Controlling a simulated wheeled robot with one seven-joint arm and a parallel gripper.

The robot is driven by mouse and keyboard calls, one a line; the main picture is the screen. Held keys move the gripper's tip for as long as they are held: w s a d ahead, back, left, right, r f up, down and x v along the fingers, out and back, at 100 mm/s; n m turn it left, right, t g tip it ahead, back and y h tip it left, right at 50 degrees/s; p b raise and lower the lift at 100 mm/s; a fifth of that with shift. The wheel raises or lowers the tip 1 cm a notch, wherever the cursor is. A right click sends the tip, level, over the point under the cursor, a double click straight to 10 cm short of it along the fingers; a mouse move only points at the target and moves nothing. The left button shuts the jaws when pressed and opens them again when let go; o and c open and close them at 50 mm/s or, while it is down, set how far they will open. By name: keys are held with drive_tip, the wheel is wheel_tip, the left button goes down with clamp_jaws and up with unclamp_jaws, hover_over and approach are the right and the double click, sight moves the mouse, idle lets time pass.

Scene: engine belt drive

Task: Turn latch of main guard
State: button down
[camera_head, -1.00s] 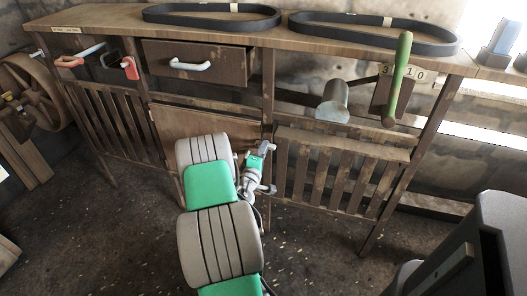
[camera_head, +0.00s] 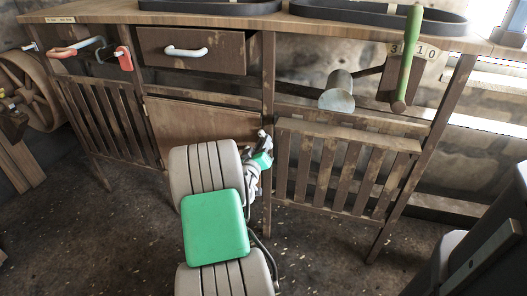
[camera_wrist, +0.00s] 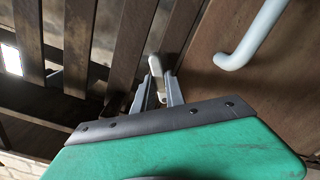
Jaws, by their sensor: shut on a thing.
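My gripper (camera_head: 265,140) is at the post between the brown panel (camera_head: 205,128) and the right slatted guard (camera_head: 345,175). In the wrist view my gripper (camera_wrist: 160,90) has its two grey fingers shut around a small pale latch handle (camera_wrist: 156,68), which is tilted and partly hidden by the fingers. The wrist view shows slats (camera_wrist: 78,30) on the left and the brown panel (camera_wrist: 265,85) with a pale bar handle (camera_wrist: 250,38) on the right. In the head view my arm covers part of the panel, and the latch is not clear there.
A bench (camera_head: 110,12) carries black belts (camera_head: 380,22). Below it are a drawer with a white handle (camera_head: 186,51), red-ended handles (camera_head: 124,58), a metal cylinder (camera_head: 337,95) and a green lever (camera_head: 410,55). A dark machine (camera_head: 485,235) stands at the front right. The floor before the bench is mostly bare.

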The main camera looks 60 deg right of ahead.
drive_tip(key=m+b, duration=0.6)
drive_tip(key=b, duration=0.1)
drive_tip(key=shift+f+m, duration=0.1)
drive_tip(key=shift+m, duration=0.3)
drive_tip(key=shift+b, duration=0.3)
drive_tip(key=c, duration=1.4)
unclamp_jaws()
drive_tip(key=a, duration=0.5)
drive_tip(key=s+a+p, duration=0.1)
drive_tip(key=a, duration=0.1)
drive_tip(key=shift+s+a, duration=0.1)
drive_tip(key=shift+a, duration=0.25)
